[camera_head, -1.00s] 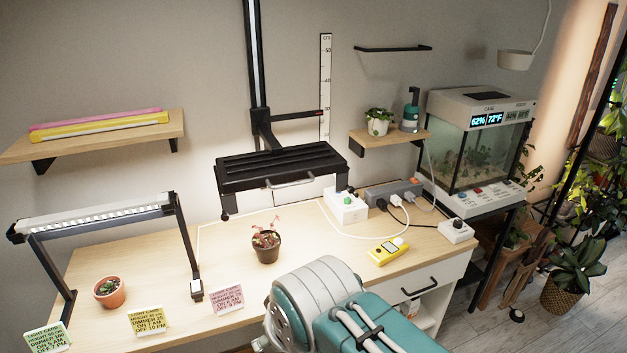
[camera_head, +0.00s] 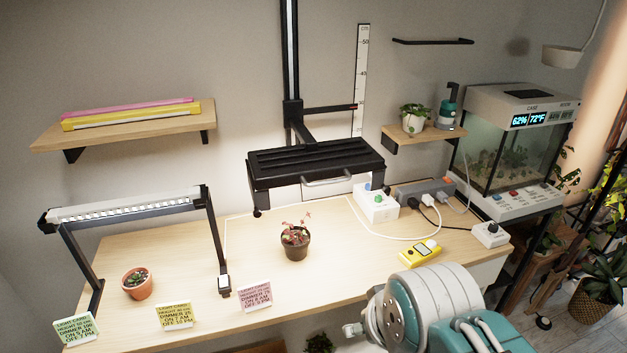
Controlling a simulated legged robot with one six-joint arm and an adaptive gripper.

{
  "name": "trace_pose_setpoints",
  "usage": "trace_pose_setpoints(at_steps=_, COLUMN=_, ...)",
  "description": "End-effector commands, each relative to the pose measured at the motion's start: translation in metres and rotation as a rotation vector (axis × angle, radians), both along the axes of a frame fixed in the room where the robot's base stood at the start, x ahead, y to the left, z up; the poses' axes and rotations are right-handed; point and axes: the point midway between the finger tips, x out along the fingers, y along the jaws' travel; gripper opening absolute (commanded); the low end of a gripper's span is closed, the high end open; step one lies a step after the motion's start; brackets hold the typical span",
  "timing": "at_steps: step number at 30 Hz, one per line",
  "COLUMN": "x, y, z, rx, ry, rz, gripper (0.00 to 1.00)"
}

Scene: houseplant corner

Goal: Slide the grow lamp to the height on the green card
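The black grow lamp (camera_head: 315,160) hangs on a sliding arm from a black upright post (camera_head: 291,65) behind the bench. A handle bar (camera_head: 327,181) runs along its front edge. A red-tipped pointer (camera_head: 340,107) on its bracket reaches the white height scale (camera_head: 361,80), a little below the 40 mark. The green card (camera_head: 77,329) stands at the bench's front left corner; its small print is hard to read. My arm shows at the lower right, apart from the lamp. My gripper is out of view.
A potted red plant (camera_head: 295,241) stands under the lamp. A white box (camera_head: 377,203), a power strip (camera_head: 425,192) and a yellow meter (camera_head: 419,253) sit to its right. Yellow (camera_head: 173,316) and pink (camera_head: 255,295) cards line the front. A smaller lamp (camera_head: 135,206) stands left.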

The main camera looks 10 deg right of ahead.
Motion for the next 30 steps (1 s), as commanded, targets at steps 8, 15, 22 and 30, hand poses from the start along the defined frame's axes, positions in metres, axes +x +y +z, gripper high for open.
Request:
trace_pose_setpoints(at_steps=8, x=0.045, y=0.012, z=-0.001, rx=0.120, ry=-0.116, rz=-0.107, gripper=0.51)
trace_pose_setpoints(at_steps=15, x=0.127, y=0.030, z=0.002, rx=0.403, ry=-0.353, rz=-0.359, gripper=0.51)
trace_pose_setpoints(at_steps=22, x=0.190, y=0.034, z=0.003, rx=0.691, ry=-0.569, rz=-0.601, gripper=0.51)
trace_pose_setpoints(at_steps=30, x=0.239, y=0.024, z=0.000, rx=1.025, ry=-0.835, rz=-0.845, gripper=0.51)
